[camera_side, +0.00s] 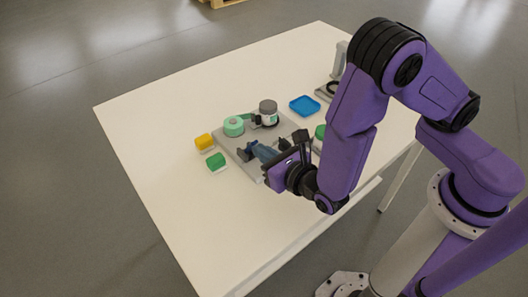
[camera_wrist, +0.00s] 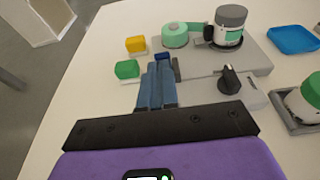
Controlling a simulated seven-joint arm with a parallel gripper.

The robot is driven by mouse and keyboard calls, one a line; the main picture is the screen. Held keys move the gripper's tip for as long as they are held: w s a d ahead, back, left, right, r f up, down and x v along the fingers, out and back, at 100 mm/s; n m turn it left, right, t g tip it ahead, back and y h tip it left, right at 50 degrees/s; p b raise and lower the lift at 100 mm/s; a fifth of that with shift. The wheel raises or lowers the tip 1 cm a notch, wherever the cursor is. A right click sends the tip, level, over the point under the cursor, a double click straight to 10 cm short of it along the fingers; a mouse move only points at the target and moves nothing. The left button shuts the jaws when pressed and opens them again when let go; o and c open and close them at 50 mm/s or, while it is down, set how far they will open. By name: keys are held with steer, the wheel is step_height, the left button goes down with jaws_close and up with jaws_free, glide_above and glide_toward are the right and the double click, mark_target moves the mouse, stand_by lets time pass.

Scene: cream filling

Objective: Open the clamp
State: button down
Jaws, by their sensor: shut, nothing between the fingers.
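A grey base plate (camera_side: 225,143) lies on the white table and carries the fixture. A jar with a grey lid (camera_side: 268,108) stands upright on it, also seen in the wrist view (camera_wrist: 228,25), with a black holder at its base. A round mint-green part (camera_wrist: 175,36) with an arm sits beside the jar. A black knob or lever (camera_wrist: 229,80) stands nearer on the plate. I cannot tell which of these parts is the clamp. My gripper (camera_wrist: 157,66) has its blue fingers shut and empty, tips beside a small dark-blue and grey part (camera_wrist: 163,56) at the plate's left edge.
A yellow block (camera_side: 204,141) and a green block (camera_side: 216,161) lie left of the plate. A blue tray (camera_side: 304,105) is behind right. A green-lidded jar (camera_wrist: 312,94) stands in a grey holder at right. The table's left and front are clear.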

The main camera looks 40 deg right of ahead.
mark_target(253, 143)
steer(key=shift+r, duration=0.1)
steer(key=shift+w+r+g, duration=0.15)
steer(key=shift+w+g, duration=0.05)
steer(key=shift+g, duration=0.2)
steer(key=shift+w+r, duration=0.1)
steer(key=shift+r, duration=0.05)
steer(key=shift+w+r+g, duration=0.5)
steer(key=shift+w+g, duration=0.05)
steer(key=shift+g, duration=0.45)
steer(key=w+r+g, duration=0.1)
steer(key=w+g, duration=0.1)
steer(key=g, duration=0.1)
steer(key=shift+r, duration=0.15)
steer(key=shift+w+g, duration=0.3)
steer(key=shift+w+r, duration=0.15)
steer(key=shift+w, duration=0.6)
steer(key=shift+w+r, duration=0.1)
steer(key=shift+w, duration=0.65)
steer(key=shift+r, duration=0.15)
